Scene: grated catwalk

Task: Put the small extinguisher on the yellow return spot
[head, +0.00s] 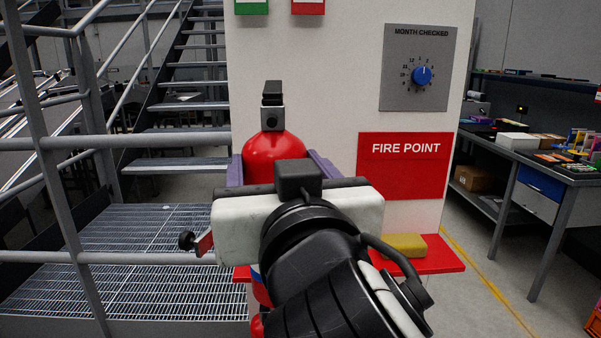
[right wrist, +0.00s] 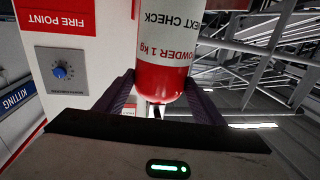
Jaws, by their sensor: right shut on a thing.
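My right gripper (head: 277,172) is shut on the small red extinguisher (head: 273,148), its purple fingers on either side of the body. The extinguisher stands upright in the head view, with a grey and black valve on top; my gripper and wrist hide most of its lower body. In the right wrist view the extinguisher (right wrist: 163,78) sits between the fingers and shows a white label reading "POWDER 1 kg". A yellow block-like thing (head: 405,246) lies on the red shelf (head: 445,262), right of my wrist. I cannot tell whether it is the return spot. My left gripper is not in view.
A white panel (head: 315,60) with a red FIRE POINT sign (head: 405,165) and a blue-knobbed dial plate (head: 418,68) stands behind the shelf. Grey railings (head: 130,141) and stairs are at left. A workbench (head: 550,172) stands at right. A black-knobbed red part (head: 198,242) shows left of my gripper.

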